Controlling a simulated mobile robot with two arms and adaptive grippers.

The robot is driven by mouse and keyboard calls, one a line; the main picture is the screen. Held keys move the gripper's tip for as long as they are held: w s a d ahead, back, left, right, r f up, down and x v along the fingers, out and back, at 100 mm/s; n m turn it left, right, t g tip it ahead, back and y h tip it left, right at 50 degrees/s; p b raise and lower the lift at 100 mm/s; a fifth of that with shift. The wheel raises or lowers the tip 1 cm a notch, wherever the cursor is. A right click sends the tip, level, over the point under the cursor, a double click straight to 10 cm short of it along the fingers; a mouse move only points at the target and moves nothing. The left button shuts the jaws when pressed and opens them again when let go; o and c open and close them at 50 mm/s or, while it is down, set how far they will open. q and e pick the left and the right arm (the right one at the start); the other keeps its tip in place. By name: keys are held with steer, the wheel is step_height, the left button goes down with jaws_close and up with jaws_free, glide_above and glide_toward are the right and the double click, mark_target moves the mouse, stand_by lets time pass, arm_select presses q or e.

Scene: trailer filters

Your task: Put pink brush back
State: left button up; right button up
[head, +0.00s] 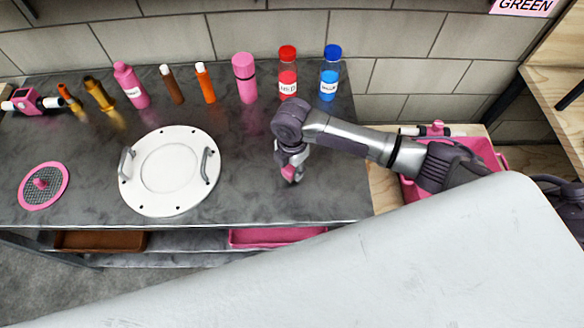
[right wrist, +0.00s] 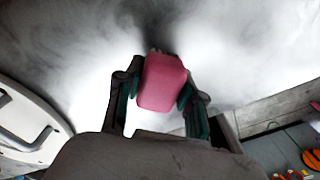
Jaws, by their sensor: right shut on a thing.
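My right gripper (head: 291,172) is low over the dark worktop, to the right of the round white lid. It is shut on a pink block-like piece (right wrist: 162,82), which appears to be the handle of the pink brush. In the right wrist view the piece sits between the two fingers (right wrist: 160,95), with the grey top beyond it. Its bristles are mostly hidden, and I cannot tell whether its tip touches the worktop. In the head view only a little pink (head: 288,172) shows at the fingertips. My left gripper is not in view.
A white lid (head: 170,170) with two handles lies mid-worktop. A pink-rimmed mesh disc (head: 43,186) lies at left. Several bottles, including a pink bottle (head: 244,78), line the back wall. A pink bin (head: 410,190) stands right of the worktop. A pink tray (head: 275,237) is underneath.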

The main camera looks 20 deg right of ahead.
steer(key=shift+f, duration=0.75)
steer(key=shift+f, duration=0.1)
steer(key=shift+f, duration=0.1)
steer(key=o, duration=1.1)
step_height(320, 180, up, 12)
steer(key=shift+r+b, duration=0.2)
steer(key=shift+b, duration=0.3)
